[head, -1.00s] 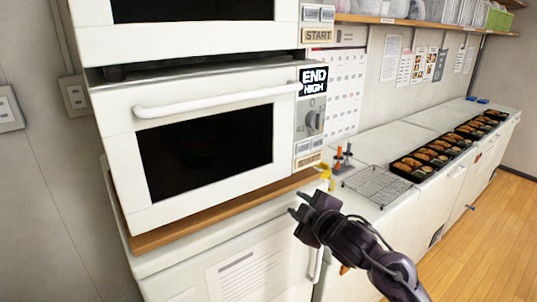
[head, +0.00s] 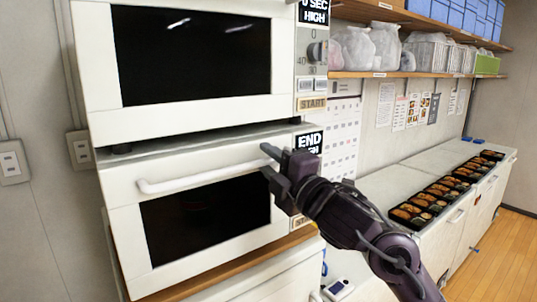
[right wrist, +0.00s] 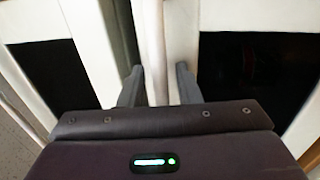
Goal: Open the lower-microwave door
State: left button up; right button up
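The lower microwave (head: 120,205) is white with a dark window, and its door is shut. Its white bar handle (head: 190,181) runs across the top of the door. My right gripper (head: 268,162) is at the right end of this handle, with one finger above it and one below. In the right wrist view the handle (right wrist: 151,45) passes between the two fingers of the gripper (right wrist: 158,82), with a gap at least on the right side. The fingers are open. My left gripper is not in view.
An upper microwave (head: 190,122) is stacked directly above. A wooden board (head: 200,270) lies under the lower one. Several filled bento trays (head: 408,212) line the counter at right. A shelf (head: 365,74) with bags hangs above it.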

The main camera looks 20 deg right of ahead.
jog(key=shift+w+a, duration=0.1)
jog(key=shift+w, duration=0.1)
jog(key=shift+c, duration=0.4)
grip_shut()
jog(key=shift+f, duration=0.1)
